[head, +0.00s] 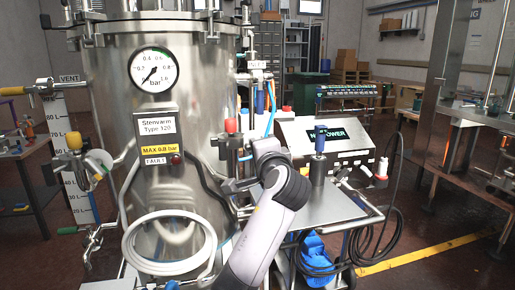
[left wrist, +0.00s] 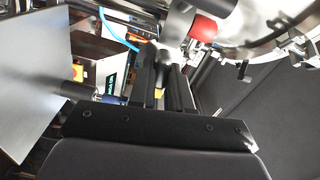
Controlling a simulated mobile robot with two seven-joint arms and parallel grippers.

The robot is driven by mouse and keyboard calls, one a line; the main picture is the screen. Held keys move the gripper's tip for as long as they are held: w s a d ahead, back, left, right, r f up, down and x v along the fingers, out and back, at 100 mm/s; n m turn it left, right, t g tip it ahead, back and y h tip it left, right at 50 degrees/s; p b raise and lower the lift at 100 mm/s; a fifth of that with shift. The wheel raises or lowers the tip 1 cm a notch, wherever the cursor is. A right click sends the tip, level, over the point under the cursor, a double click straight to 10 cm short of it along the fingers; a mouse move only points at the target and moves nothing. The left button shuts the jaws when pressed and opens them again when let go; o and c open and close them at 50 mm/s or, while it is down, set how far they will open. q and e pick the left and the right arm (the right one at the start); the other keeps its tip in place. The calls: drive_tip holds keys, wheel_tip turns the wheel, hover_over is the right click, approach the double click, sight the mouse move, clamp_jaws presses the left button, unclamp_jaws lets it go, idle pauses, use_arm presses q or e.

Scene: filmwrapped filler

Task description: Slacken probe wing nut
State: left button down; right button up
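The steel vessel (head: 165,85) fills the left of the head view. A fitting with a red cap (head: 232,125) stands at its right side; a red cap also shows at the top of the left wrist view (left wrist: 205,28). My left gripper (head: 230,186) reaches in just below this fitting. In the left wrist view its two dark fingers (left wrist: 163,65) stand close together with a narrow gap, near grey metal under the red cap. I cannot make out the wing nut or whether the fingers touch it. My right gripper is not in view.
A steel cart (head: 335,213) stands at right, with a blue-topped post (head: 319,140) and a control box reading "NO POWER" (head: 328,134). A coiled white hose (head: 130,245) hangs on the vessel front. A blue hose (head: 271,105) and black cables (head: 395,205) run nearby.

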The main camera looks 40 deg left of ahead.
use_arm(q)
drive_tip(key=shift+n, duration=0.3)
drive_tip(key=n+b, duration=0.6)
drive_tip(key=n, duration=0.5)
idle(0.4)
drive_tip(key=shift+r+n, duration=0.1)
drive_tip(key=shift+n, duration=0.3)
drive_tip(key=c, duration=1.1)
unclamp_jaws()
drive_tip(key=shift+o, duration=0.2)
